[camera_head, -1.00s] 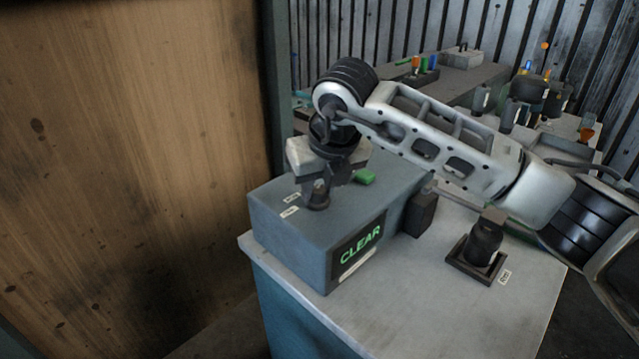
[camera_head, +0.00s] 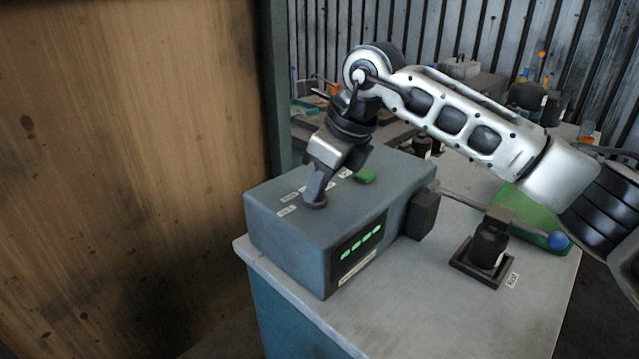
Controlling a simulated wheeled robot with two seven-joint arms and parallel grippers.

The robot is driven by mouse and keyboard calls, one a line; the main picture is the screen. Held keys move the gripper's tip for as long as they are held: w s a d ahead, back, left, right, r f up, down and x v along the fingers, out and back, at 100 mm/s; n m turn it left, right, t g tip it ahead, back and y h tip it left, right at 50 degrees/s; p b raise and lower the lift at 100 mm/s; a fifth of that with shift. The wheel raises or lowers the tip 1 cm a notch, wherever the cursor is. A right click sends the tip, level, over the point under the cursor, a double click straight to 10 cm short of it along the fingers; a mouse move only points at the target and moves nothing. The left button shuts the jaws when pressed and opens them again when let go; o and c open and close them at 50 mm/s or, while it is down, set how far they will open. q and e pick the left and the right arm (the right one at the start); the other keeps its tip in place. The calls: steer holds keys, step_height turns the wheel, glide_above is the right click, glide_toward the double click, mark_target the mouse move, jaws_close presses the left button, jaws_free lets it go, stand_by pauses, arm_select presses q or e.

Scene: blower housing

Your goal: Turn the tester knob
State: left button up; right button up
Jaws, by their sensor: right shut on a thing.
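The tester (camera_head: 280,235) is a grey-blue box on the table, with a dark display (camera_head: 360,247) on its front showing a row of green dashes. A green button (camera_head: 365,177) and small white labels are on its top. My right gripper (camera_head: 316,198) reaches down to the tester's top near the labels and is shut on the knob. The knob is mostly hidden by the fingers. My left gripper is not in view.
A black device (camera_head: 489,247) stands in a dark square tray on the table (camera_head: 420,305), with a green board (camera_head: 527,215) and a blue ball (camera_head: 558,241) behind it. A wooden panel (camera_head: 120,180) fills the left side. The table front is clear.

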steer(key=shift+n, duration=0.5)
steer(key=shift+w, duration=0.1)
steer(key=o, duration=1)
steer(key=shift+c, duration=0.2)
steer(key=b+v, duration=0.1)
steer(key=v, duration=1.5)
steer(key=shift+w, duration=0.3)
steer(key=shift+d, duration=0.15)
